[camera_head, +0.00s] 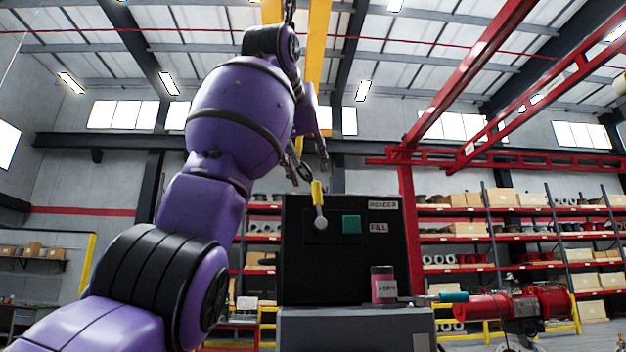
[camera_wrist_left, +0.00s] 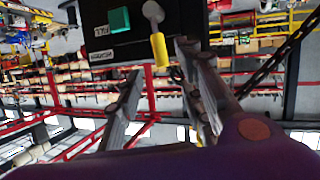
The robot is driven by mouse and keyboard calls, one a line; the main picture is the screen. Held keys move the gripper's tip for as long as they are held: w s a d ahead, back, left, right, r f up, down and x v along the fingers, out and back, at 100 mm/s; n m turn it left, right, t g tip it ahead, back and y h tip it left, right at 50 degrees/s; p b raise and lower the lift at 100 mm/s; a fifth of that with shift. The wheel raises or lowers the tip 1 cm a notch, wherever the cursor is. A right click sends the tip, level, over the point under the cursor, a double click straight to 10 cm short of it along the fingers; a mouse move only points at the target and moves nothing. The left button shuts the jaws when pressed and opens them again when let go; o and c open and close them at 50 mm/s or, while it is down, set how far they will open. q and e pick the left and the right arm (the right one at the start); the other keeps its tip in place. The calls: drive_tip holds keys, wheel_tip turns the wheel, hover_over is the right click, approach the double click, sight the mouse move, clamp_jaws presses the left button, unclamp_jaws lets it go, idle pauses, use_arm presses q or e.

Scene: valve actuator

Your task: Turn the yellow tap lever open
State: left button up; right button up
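The yellow tap lever (camera_head: 317,193) points up, leaning slightly left, from a silver pivot (camera_head: 320,223) on the front of a black panel box (camera_head: 290,265). My left gripper (camera_head: 309,174) is above it, fingers pointing down and spread apart. In the left wrist view the yellow lever (camera_wrist_left: 159,48) shows between the open fingertips of my left gripper (camera_wrist_left: 160,62), closer to the right-hand finger. I cannot tell whether a finger touches it. My right gripper is in neither view.
A green square (camera_head: 351,224) sits beside the lever, near HEADER and FILL labels. A pink-red jar (camera_head: 383,285) stands on the grey ledge (camera_head: 350,325) below. A red actuator (camera_head: 510,303) is at right. Shelves (camera_head: 500,235) stand behind.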

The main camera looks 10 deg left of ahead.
use_arm(q)
drive_tip(key=shift+v, duration=1.85)
